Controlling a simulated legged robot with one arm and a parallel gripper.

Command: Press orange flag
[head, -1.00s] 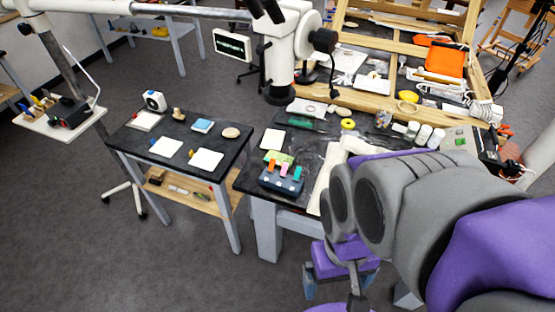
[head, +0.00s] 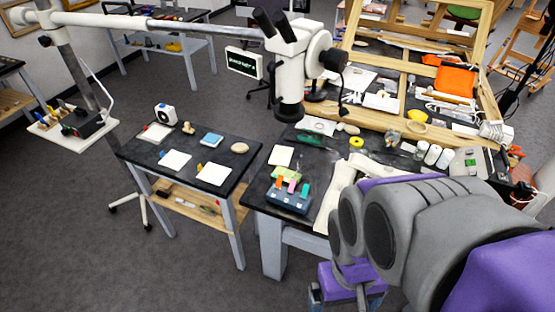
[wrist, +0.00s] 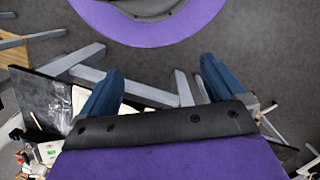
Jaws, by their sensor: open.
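A small orange flag (head: 279,182) stands upright at the left end of a row on a dark blue box (head: 289,203). A pink flag (head: 292,186) and a green flag (head: 305,190) stand beside it. The box sits near the front left corner of the black workbench (head: 262,190). My gripper (head: 346,297) is below and to the right of the box in the head view, apart from it. In the wrist view, its two blue fingers (wrist: 158,85) are spread with nothing between them. The flags cannot be made out in the wrist view.
A microscope (head: 290,75) on a long boom hangs over the bench's back. A lower side table (head: 190,150) with white cards stands to the left, a narrow gap away. A white cloth (head: 335,195) lies right of the box. Open floor (head: 80,250) lies front left.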

